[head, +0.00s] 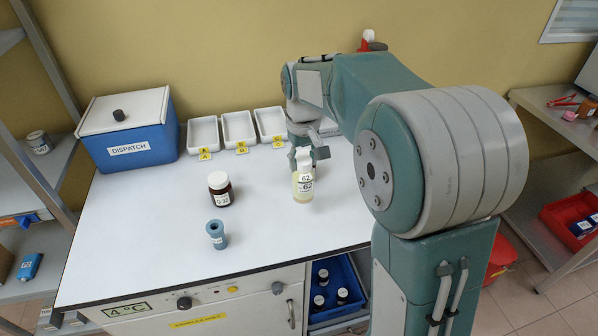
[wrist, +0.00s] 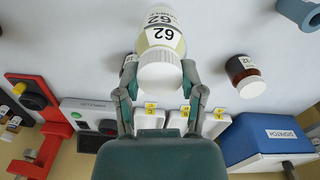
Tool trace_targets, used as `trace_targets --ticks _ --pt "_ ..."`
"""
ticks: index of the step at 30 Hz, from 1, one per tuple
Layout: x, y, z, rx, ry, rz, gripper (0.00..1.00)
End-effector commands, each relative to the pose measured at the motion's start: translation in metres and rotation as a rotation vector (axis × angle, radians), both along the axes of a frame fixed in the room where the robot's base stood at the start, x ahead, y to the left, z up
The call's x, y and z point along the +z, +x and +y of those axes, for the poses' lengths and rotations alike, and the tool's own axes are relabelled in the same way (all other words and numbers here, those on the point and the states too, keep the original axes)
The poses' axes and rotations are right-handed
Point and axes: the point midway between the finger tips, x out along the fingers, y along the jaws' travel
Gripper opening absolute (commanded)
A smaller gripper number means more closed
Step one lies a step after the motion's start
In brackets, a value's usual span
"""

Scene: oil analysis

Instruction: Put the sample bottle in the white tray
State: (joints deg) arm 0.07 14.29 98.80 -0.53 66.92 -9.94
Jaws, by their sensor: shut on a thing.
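The sample bottle (head: 303,187) is pale yellow with a white label reading 62. My gripper (head: 308,155) is shut on it near its top. In the wrist view the bottle (wrist: 160,68) shows its white cap between the two fingers of my gripper (wrist: 161,95). It looks upright over the white bench; I cannot tell whether its base touches the surface. Three white trays stand in a row at the back of the bench: tray A (head: 203,146), tray B (head: 252,139) and tray C (head: 283,133). The trays look empty in the head view, with tray C partly behind my arm.
A brown bottle (head: 219,201) with a white cap and a blue-grey cup-like object (head: 216,240) stand left of the sample bottle. A blue DISPATCH box (head: 145,148) is at the back left. The wrist view shows a red stand (wrist: 38,120) at left. The bench's left front is clear.

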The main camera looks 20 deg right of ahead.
Motion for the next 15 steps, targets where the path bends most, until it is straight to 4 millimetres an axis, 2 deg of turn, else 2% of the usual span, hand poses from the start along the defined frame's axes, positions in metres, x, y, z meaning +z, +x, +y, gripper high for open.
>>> trace_targets --ticks 3,10,15 --pt "-0.015 0.012 0.000 0.000 0.001 0.001 0.00" --pt "-0.030 0.024 0.003 0.000 0.000 0.000 0.00" --pt "-0.056 0.024 0.002 0.000 0.000 0.001 0.00"
